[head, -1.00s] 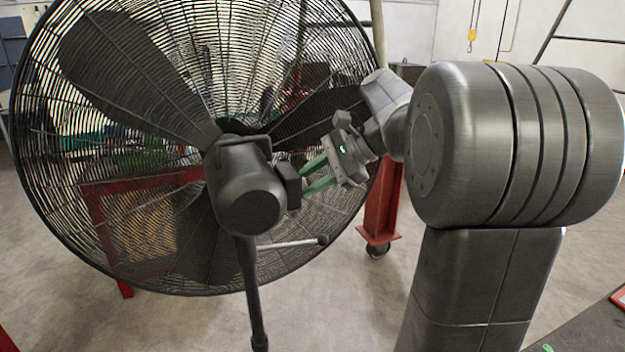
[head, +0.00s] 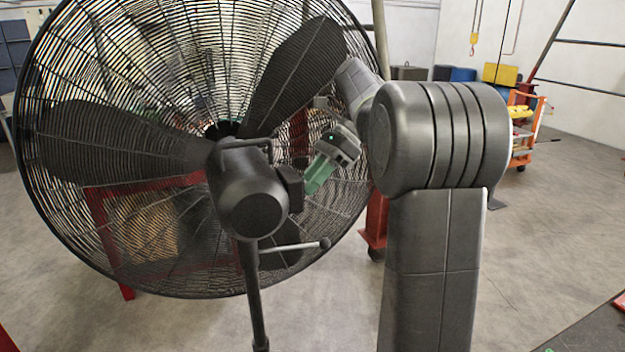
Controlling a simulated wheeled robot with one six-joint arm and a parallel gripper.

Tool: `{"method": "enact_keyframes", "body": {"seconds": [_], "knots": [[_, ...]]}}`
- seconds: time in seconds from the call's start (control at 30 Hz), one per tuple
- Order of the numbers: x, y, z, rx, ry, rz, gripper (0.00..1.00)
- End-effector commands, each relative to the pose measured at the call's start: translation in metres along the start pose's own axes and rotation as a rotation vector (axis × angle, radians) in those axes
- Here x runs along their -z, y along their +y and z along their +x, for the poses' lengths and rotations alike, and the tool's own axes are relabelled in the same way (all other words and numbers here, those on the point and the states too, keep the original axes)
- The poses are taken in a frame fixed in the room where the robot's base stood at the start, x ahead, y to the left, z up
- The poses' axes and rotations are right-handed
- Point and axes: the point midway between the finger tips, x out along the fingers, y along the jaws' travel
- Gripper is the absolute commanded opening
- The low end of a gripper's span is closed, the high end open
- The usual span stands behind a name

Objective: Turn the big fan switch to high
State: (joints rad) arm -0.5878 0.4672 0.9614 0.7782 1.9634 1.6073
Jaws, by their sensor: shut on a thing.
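The big black fan (head: 250,205) stands on a pole at the left, its motor housing facing me. A small dark switch box (head: 291,186) is fixed to the right side of the housing. My gripper (head: 311,181), with green fingers, is at the right side of this box, angled down and left. Its fingers are close together, shut on what appears to be the switch. The switch itself is hidden by the fingers and the box, so its setting cannot be read.
The round wire guard (head: 45,225) spreads wide behind the motor. A handle bar (head: 298,246) sticks out right below the housing. A red stand (head: 374,225) is behind my arm. An orange cart (head: 522,130) stands at the back right. The floor at right is open.

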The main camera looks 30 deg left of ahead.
Motion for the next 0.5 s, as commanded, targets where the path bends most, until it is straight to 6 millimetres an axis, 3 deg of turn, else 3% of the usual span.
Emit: {"method": "enact_keyframes", "body": {"seconds": [0.47,0.5], "knots": [[-0.0006,-0.0005,-0.0002,-0.006,0.000,0.008,0.07],[-0.0006,-0.0005,-0.0002,-0.006,0.000,0.008,0.38]]}}
